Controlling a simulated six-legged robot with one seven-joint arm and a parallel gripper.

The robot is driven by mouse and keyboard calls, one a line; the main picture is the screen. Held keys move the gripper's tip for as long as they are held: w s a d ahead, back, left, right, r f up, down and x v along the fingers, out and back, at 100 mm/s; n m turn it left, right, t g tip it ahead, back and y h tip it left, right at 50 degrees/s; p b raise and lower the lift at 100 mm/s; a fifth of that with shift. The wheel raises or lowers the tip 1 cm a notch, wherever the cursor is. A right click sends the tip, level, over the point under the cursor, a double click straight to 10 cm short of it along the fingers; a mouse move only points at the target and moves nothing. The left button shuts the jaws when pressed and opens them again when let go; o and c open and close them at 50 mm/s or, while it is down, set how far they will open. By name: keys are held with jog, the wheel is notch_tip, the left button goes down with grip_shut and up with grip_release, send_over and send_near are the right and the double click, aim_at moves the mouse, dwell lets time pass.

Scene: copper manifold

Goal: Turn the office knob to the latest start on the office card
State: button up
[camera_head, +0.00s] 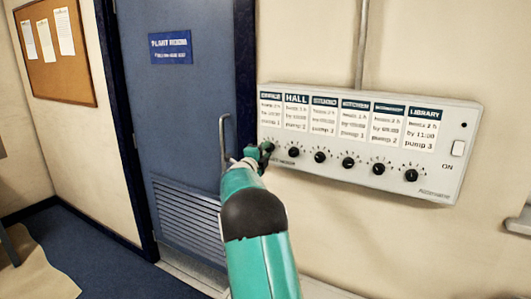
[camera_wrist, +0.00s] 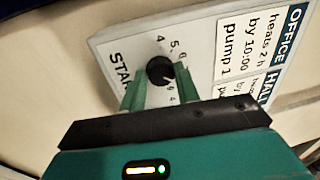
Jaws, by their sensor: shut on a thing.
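The office card (camera_wrist: 236,45) in the wrist view reads "heats 2 h by 10:00 pump 1". It also shows at the left end of the panel in the head view (camera_head: 270,111). The black office knob (camera_wrist: 160,69) sits beside it, with a printed number scale around it and the word START. My gripper (camera_wrist: 159,88) is shut on the knob, one green finger on each side. The knob's pointer is not clear enough to read. In the head view my gripper (camera_head: 265,151) covers most of this knob.
A blue door (camera_head: 185,110) with a metal handle (camera_head: 224,140) stands close left of my gripper.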

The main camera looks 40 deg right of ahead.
jog(key=shift+m, duration=0.5)
jog(key=o, duration=1)
jog(key=shift+c, duration=0.2)
jog(key=v, duration=1.4)
jog(key=shift+w, duration=0.15)
